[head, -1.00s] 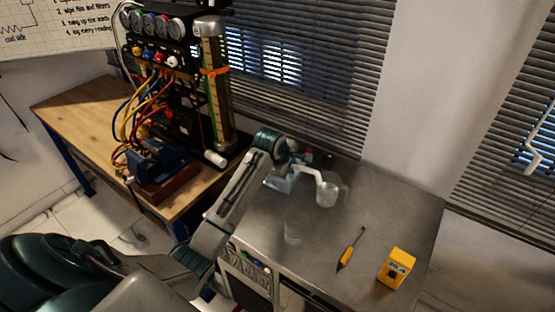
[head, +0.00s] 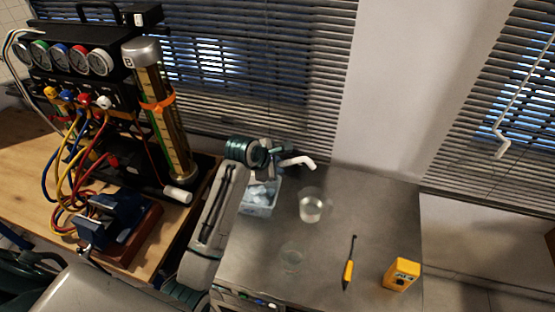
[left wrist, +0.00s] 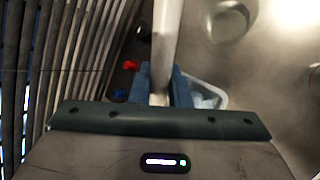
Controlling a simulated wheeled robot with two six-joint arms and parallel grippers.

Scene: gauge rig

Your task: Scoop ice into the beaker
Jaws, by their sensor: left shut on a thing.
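My left gripper (head: 276,156) is shut on the white scoop (head: 299,162), held above the back of the grey bench near the blinds. The scoop's handle (left wrist: 166,40) runs up from between my fingers (left wrist: 160,88) in the left wrist view. The ice bin (head: 258,211), a pale box with bluish-white lumps, stands just below my gripper; it also shows in the left wrist view (left wrist: 222,101). A clear beaker (head: 311,206) stands upright right of the bin with something whitish inside. The scoop is apart from both. Whether it carries ice is too small to tell.
A second, faint clear glass (head: 291,260) stands nearer the front. The gauge rig (head: 90,75) and a vise (head: 115,220) fill the wooden table at left.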

